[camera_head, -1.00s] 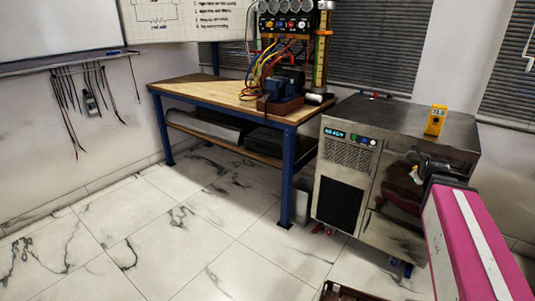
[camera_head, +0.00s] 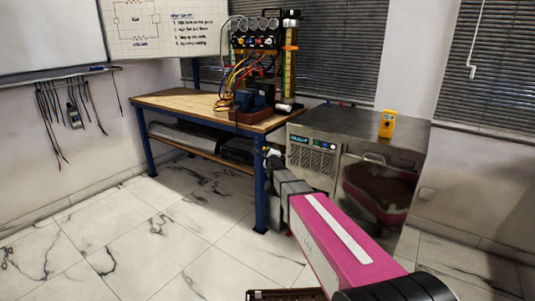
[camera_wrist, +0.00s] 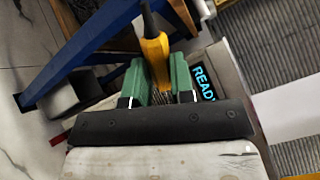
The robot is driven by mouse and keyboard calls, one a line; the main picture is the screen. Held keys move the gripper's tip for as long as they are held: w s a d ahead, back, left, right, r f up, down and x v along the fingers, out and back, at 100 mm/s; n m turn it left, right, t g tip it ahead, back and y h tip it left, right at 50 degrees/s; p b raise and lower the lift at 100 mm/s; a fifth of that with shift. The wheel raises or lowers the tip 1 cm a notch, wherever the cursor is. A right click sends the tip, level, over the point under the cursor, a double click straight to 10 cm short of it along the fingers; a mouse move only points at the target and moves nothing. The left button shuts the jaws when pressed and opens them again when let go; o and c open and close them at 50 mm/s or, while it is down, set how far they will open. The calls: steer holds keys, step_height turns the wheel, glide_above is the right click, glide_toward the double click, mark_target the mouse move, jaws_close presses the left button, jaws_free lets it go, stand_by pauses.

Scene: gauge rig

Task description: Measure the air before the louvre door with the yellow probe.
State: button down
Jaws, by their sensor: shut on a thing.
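The yellow probe (camera_wrist: 155,58), with a dark tip end, is between the green fingers of my gripper (camera_wrist: 164,80) in the wrist view. My gripper is shut on it. In the head view my gripper (camera_head: 271,156) is small, at the left front corner of the metal cabinet (camera_head: 410,140), and the probe cannot be made out there. The slotted louvre panel (camera_head: 318,162) on the cabinet front is just right of my gripper. My arm hides the panel's lower part. A cyan display (camera_head: 299,139) sits above the louvres; it reads READY in the wrist view (camera_wrist: 203,82).
A yellow meter (camera_head: 387,124) stands on the cabinet top. A wooden workbench (camera_head: 165,100) with blue legs and a wired rig (camera_head: 262,65) stands close on the left. A brown box edge (camera_head: 285,295) shows at the bottom. The marble floor (camera_head: 120,220) at left is clear.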

steer(key=w+d+f, duration=0.2)
steer(key=d+f, duration=0.2)
steer(key=d, duration=0.5)
stand_by(0.3)
steer(key=shift+s+r, duration=0.1)
steer(key=shift+s, duration=0.05)
stand_by(3.7)
